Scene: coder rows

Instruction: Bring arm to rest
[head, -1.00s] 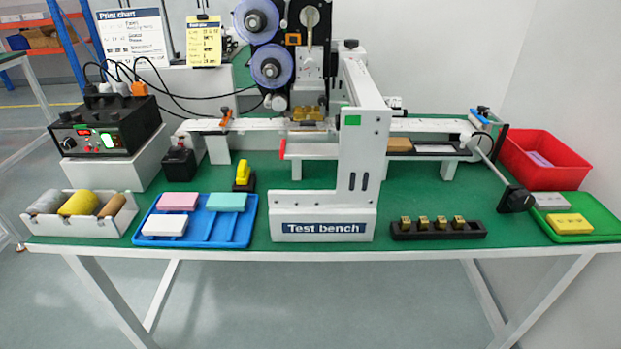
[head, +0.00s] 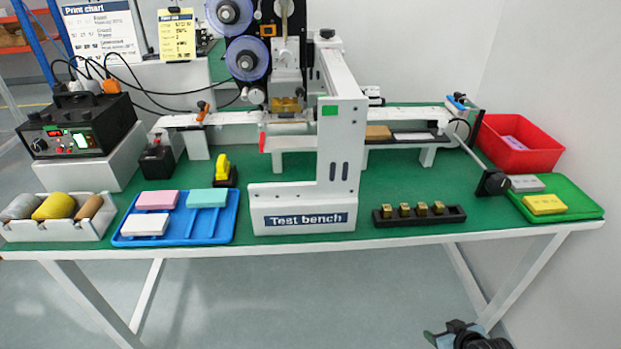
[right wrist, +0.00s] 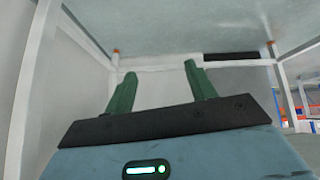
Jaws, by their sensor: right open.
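My right gripper (right wrist: 160,70) is open in the right wrist view. Its two green fingers stand apart with nothing between them. In the head view, part of my right arm and gripper (head: 465,336) shows at the bottom right edge, in front of the table and below its top; the fingertips are not clear there. My left gripper is in neither view now.
The table (head: 400,285) holds a test bench (head: 305,219), a blue tray (head: 218,230) with blocks, a black rack (head: 450,215), a green tray (head: 585,205) and a red bin (head: 545,160). White frame bars (right wrist: 85,30) surround my right gripper. Floor in front is clear.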

